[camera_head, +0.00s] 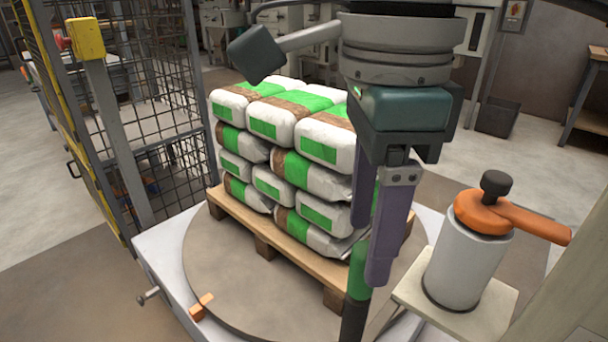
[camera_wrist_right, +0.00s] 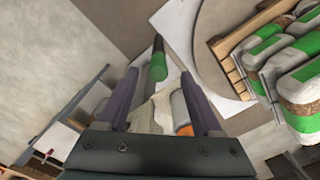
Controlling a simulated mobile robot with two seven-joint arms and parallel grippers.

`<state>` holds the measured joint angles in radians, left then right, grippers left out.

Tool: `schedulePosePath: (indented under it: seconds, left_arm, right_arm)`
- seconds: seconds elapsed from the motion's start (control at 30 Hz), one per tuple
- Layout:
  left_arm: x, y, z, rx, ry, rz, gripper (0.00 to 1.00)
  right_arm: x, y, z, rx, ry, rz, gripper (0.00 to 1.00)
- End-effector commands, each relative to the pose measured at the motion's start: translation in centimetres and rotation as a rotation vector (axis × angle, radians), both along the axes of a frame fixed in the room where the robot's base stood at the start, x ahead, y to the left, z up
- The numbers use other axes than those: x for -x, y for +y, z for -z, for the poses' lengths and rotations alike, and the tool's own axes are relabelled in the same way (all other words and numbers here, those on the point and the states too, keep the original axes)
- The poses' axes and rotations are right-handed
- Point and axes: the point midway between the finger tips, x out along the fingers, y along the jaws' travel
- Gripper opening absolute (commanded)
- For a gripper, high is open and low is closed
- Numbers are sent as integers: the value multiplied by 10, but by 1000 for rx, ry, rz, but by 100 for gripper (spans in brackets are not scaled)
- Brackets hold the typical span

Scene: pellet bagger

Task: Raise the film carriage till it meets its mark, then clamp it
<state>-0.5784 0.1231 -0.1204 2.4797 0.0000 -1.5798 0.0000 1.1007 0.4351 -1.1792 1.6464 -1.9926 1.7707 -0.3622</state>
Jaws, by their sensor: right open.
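My right gripper (camera_head: 370,252) hangs in the middle of the head view, pointing down, its purple fingers apart. A green handle with a black end (camera_head: 358,270) shows beside and below the fingertips. In the right wrist view this handle (camera_wrist_right: 158,62) shows between the open fingertips (camera_wrist_right: 160,74); I cannot tell whether they touch it. The film carriage shows as a pale plate (camera_head: 408,293) carrying a grey-white film roll (camera_head: 465,265). An orange cap with a lever (camera_head: 520,217) and a black knob sits on the roll. No carriage mark can be made out. My left gripper is out of view.
Stacked white and green bags (camera_head: 270,125) stand on a wooden pallet (camera_head: 235,219) on a round turntable (camera_head: 215,270), left of my gripper. A mesh guard (camera_head: 165,110) stands at the left. A pale post (camera_head: 568,300) rises at the lower right.

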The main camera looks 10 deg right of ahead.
Motion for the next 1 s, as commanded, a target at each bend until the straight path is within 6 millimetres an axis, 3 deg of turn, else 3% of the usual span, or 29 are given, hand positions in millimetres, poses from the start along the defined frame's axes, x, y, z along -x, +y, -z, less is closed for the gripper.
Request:
schedulePosePath:
  seconds: [0.2, 0.43, 0.87, 1.0]
  left_arm:
    - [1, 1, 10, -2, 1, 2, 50]
    - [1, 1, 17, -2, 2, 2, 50]
    - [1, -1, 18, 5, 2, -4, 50]
    - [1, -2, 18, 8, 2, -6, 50]
  right_arm:
    - [2, 1, 43, -3, 7, 0, 67]
    - [1, 1, 76, -5, 4, 0, 67]
    - [1, 2, 85, -5, 1, -2, 67]
    - [1, 2, 85, -6, 2, -2, 51]
